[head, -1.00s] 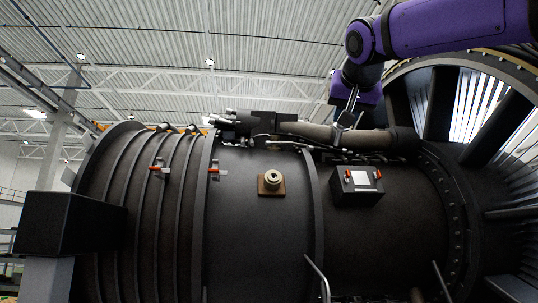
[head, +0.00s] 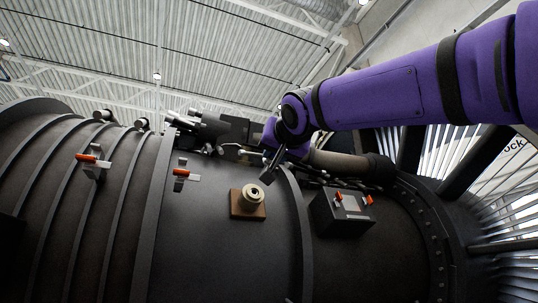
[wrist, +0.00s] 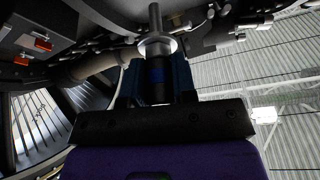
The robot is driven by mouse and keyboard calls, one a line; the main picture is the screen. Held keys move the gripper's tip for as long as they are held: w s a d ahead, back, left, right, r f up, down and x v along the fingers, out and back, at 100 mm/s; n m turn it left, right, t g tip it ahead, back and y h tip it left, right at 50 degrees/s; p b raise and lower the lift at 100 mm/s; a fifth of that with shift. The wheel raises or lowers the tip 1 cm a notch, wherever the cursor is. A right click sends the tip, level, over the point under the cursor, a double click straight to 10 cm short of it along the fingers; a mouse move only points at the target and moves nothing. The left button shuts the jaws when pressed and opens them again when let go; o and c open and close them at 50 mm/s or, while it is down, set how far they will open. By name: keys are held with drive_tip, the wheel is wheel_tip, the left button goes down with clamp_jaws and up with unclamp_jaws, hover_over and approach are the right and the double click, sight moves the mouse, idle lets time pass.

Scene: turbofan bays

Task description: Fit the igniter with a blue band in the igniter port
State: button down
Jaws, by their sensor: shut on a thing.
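The igniter (wrist: 157,45) shows in the wrist view as a metal rod with a round flange and a dark body with a blue band (wrist: 158,71). My gripper (wrist: 157,80) is shut on its dark body, with the metal tip pointing away from the gripper. In the head view, the igniter port (head: 253,193) is a pale round fitting on a brown square plate on the dark engine casing. My gripper (head: 268,172) is just above and right of the port there, apart from it as far as I can tell. The held igniter is hard to make out in the head view.
A dark box with orange latches (head: 343,211) sits on the casing right of the port. Orange-handled clips (head: 182,173) are to the left. A thick pipe (head: 340,162) and dark fittings (head: 222,130) run along the top, close to my arm.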

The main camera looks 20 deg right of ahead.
sight(270, 164)
drive_tip(key=shift+s, duration=0.1)
drive_tip(key=shift+s+a+f, duration=0.1)
drive_tip(key=shift+s+f, duration=0.05)
drive_tip(key=shift+s, duration=0.15)
drive_tip(key=shift+w+f, duration=0.3)
drive_tip(key=shift+w, duration=0.55)
drive_tip(key=shift+w+f, duration=0.3)
drive_tip(key=shift+w, duration=0.5)
drive_tip(key=shift+w+f, duration=0.3)
drive_tip(key=shift+w, duration=0.55)
drive_tip(key=shift+w+f, duration=0.35)
drive_tip(key=shift+w, duration=0.6)
drive_tip(key=shift+w+f, duration=0.35)
drive_tip(key=shift+w, duration=0.55)
drive_tip(key=shift+w+f, duration=0.35)
drive_tip(key=shift+w, duration=0.6)
idle(1.2)
drive_tip(key=c, duration=0.8)
unclamp_jaws()
drive_tip(key=shift+c, duration=0.2)
drive_tip(key=shift+s, duration=0.1)
drive_tip(key=s+a, duration=0.1)
drive_tip(key=s, duration=0.9)
drive_tip(key=shift+s+f, duration=0.15)
drive_tip(key=shift+s, duration=0.15)
